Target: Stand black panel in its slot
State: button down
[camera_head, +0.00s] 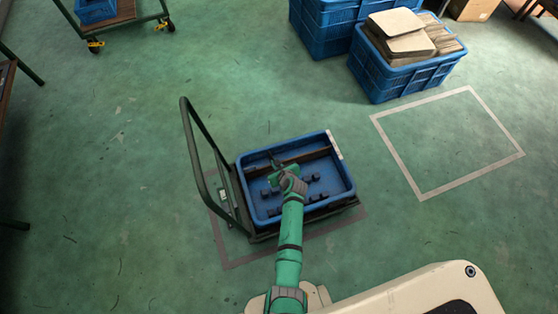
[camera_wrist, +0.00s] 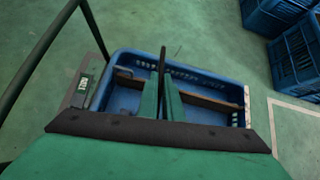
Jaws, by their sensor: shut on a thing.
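My gripper (camera_head: 279,174) is over the left back part of the blue tray (camera_head: 350,178), green fingers pointing down into it. In the wrist view the fingers (camera_wrist: 162,98) are shut on a thin dark strip, the black panel (camera_wrist: 163,60), seen nearly edge-on. In the head view my gripper and arm hide most of the panel. I cannot tell whether its lower edge touches the tray floor. Small dark slot blocks (camera_head: 314,178) stand in rows on the tray floor. A brown panel (camera_wrist: 205,99) stands across the tray near its far side.
The tray rests on a dark cart with a tall handle (camera_head: 192,150) at its left. Blue crates (camera_head: 392,80) with brown boards stand at the back right. An empty taped square (camera_head: 447,140) and open green floor lie to the right.

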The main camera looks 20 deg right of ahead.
jog(key=shift+m, duration=0.9)
jog(key=shift+w+d+f, duration=0.15)
jog(key=shift+d+f, duration=0.15)
jog(key=shift+f, duration=0.5)
jog(key=shift+w+d+f, duration=0.15)
jog(key=shift+d+f, duration=0.15)
jog(key=shift+f, duration=0.5)
jog(key=shift+w+d+f, duration=0.15)
jog(key=shift+d+f, duration=0.15)
jog(key=shift+f, duration=0.5)
jog(key=shift+s, duration=0.1)
jog(key=shift+f, duration=3.3)
jog(key=c, duration=1.8)
grip_release()
jog(key=shift+c, duration=0.2)
jog(key=shift+a, duration=0.1)
